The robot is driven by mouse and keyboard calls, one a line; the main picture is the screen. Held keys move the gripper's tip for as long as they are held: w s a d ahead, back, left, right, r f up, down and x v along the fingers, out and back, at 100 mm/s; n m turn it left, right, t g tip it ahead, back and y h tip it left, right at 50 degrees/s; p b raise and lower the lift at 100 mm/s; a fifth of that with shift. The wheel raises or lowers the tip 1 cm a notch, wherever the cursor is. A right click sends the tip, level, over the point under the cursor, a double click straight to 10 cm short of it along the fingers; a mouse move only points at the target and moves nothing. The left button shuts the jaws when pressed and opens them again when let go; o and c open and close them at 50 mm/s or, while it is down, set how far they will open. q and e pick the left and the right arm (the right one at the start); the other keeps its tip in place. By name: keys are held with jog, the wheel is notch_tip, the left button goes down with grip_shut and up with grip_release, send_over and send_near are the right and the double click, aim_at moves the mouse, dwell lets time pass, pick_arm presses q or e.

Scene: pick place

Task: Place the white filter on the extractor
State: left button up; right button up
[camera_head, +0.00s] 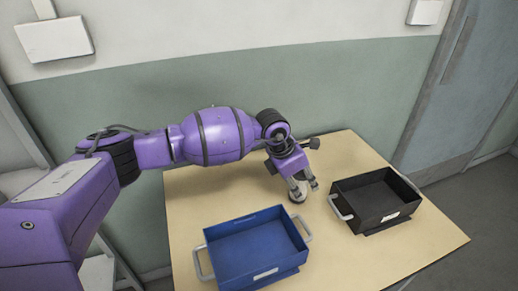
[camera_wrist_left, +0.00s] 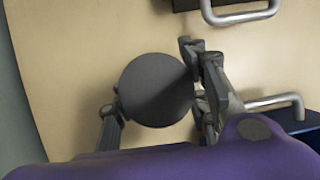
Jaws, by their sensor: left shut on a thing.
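My left gripper (camera_head: 303,190) is low over the wooden table, between the blue crate and the black crate. In the left wrist view its fingers (camera_wrist_left: 158,105) stand on either side of a round thing (camera_wrist_left: 155,88) with a flat dark grey top, and they are shut on it. In the head view this thing is mostly hidden by the fingers; I cannot tell whether it touches the table. I cannot make out a clearly white filter, nor anything that is plainly the extractor. My right gripper is not in view.
A blue crate (camera_head: 208,233) with metal handles stands at the table's front. A black crate (camera_head: 404,212) stands to the right, its handle (camera_wrist_left: 240,16) near the gripper. The table (camera_head: 340,150) is bare behind them. A wall (camera_head: 330,75) runs behind the table.

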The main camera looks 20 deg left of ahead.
pick_arm(q)
jog(key=o, duration=1.2)
